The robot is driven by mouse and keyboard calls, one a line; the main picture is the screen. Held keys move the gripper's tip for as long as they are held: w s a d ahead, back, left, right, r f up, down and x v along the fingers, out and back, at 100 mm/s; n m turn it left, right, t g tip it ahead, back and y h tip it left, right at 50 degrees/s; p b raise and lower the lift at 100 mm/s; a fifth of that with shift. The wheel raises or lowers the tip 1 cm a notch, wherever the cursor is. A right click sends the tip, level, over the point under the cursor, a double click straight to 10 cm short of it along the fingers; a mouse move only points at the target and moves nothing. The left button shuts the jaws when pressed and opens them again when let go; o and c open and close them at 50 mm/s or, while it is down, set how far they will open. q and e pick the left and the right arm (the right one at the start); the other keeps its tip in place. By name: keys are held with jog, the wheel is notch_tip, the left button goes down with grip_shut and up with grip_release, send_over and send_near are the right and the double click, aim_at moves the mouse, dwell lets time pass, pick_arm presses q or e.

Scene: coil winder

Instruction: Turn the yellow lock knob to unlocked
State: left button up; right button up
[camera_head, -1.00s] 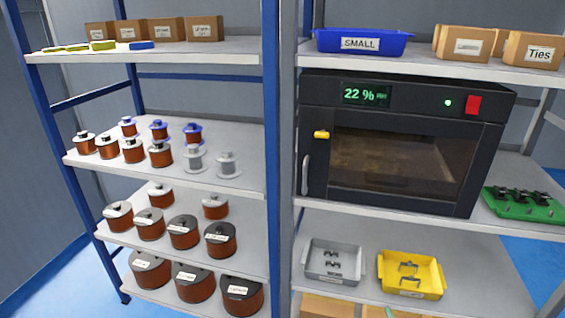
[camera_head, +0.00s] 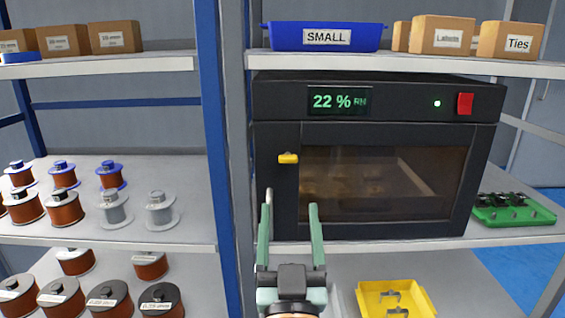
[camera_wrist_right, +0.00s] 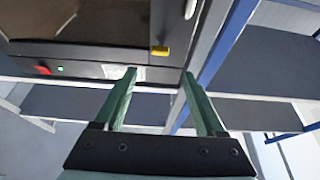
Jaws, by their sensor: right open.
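The yellow lock knob (camera_head: 288,158) sits on the left side of the black cabinet's front (camera_head: 400,222), lying roughly horizontal beside the glass door. It also shows in the right wrist view (camera_wrist_right: 160,52), above the fingers. My right gripper (camera_head: 290,200) is open and empty in front of the cabinet, its fingertips pointing up below the knob and apart from it. In the wrist view the right gripper's two green fingers (camera_wrist_right: 158,72) are spread with nothing between them. The door handle is mostly hidden behind a finger. My left gripper is not in view.
The cabinet display reads 22 % RH, beside a green light and a red switch (camera_head: 465,104). A blue SMALL bin (camera_head: 322,38) and cardboard boxes stand on the shelf above. A blue post (camera_head: 212,150) rises left of the cabinet. A yellow tray (camera_head: 395,300) sits below.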

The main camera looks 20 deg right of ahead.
aim_at(288, 162)
jog(key=p+x, duration=0.5)
jog(key=x, duration=0.4)
jog(key=shift+w+r, duration=0.1)
jog(key=shift+w, duration=0.15)
jog(key=shift+w+d, duration=0.15)
jog(key=shift+w, duration=0.25)
jog(key=shift+c, duration=0.6)
grip_shut()
